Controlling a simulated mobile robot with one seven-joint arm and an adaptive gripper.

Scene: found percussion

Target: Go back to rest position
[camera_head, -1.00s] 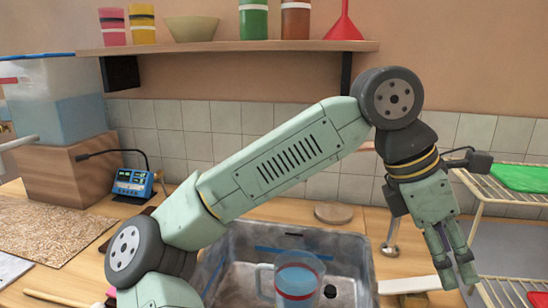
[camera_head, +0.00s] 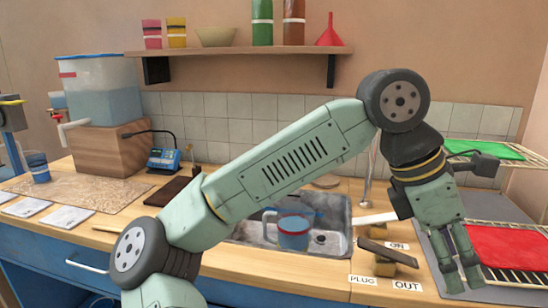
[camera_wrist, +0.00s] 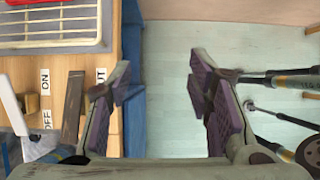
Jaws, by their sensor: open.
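My gripper (camera_head: 462,262) hangs at the end of my bent arm on the right of the head view, with its fingers pointing down. In the wrist view my gripper (camera_wrist: 160,95) has its fingers wide apart, with nothing between them but the pale floor. It appears in front of the counter's right part, near the ON and OUT labels. The counter's blue edge (camera_wrist: 133,80) lies behind the left finger in the wrist view.
A sink (camera_head: 335,250) holds a measuring jug (camera_head: 293,232). Dark and white levers lie right of it. A wire rack (camera_head: 510,245) with a red tray stands at the right. A water tank (camera_head: 100,85) sits on a wooden block at left. A shelf (camera_head: 230,51) runs above.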

